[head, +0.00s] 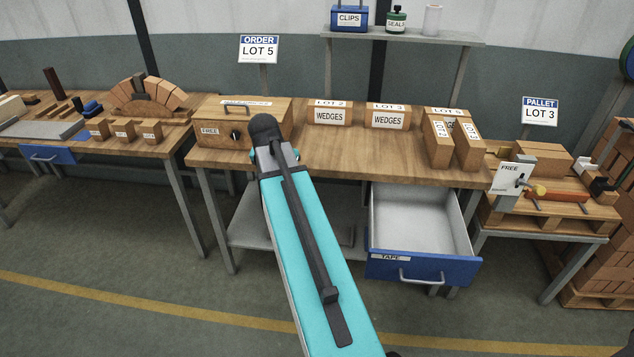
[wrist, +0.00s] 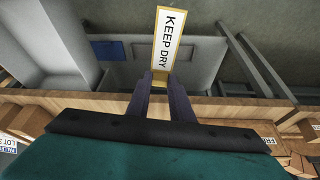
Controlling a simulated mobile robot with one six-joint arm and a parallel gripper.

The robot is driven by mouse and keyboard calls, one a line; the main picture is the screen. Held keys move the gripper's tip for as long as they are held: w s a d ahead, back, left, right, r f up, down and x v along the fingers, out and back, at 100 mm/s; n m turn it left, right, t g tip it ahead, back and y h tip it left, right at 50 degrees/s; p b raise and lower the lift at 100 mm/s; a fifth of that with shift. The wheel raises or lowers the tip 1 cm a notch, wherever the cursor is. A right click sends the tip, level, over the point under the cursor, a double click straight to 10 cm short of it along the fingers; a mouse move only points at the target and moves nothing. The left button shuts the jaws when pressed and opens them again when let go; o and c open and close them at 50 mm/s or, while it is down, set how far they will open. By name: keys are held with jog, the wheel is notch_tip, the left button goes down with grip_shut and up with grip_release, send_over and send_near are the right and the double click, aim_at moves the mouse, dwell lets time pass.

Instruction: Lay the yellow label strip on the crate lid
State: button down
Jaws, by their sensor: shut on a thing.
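The label strip (wrist: 167,40) shows in the wrist view as a white face reading KEEP DRY with a yellow border. My gripper (wrist: 160,80) is shut on its lower end, and the strip sticks out beyond the fingertips. In the head view my arm hides the fingers and the strip. A wooden crate marked FREE (head: 209,131), with a handle on top and a dark knob in front, stands at the left of the middle bench, beside my arm's far end. Several smaller crates stand to its right, including a crate marked LOT 2 (head: 329,117). I cannot tell which lid is meant.
The drawer marked TAPE (head: 420,267) is pulled out under the middle bench (head: 340,165). Two upright blocks (head: 437,145) crowd the bench's right end. A FREE sign (head: 511,178) hangs beside the pallet at right. The bench front between crates and drawer is clear.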

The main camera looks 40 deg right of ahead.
jog(key=w+a+r+n+y, duration=0.1)
jog(key=a+r+n, duration=0.2)
jog(key=a, duration=0.7)
jog(key=w+a+r+n+t+y, duration=0.1)
jog(key=a+n, duration=0.4)
jog(key=a, duration=0.6)
jog(key=w+a+r+n+t+y, duration=0.1)
jog(key=w+a+r+n+y, duration=0.1)
jog(key=a+r, duration=0.4)
jog(key=a+n, duration=0.1)
jog(key=a, duration=0.4)
jog(key=shift+w+a+n, duration=0.15)
jog(key=shift+a+n, duration=0.05)
jog(key=shift+n, duration=0.2)
jog(key=shift+f, duration=0.1)
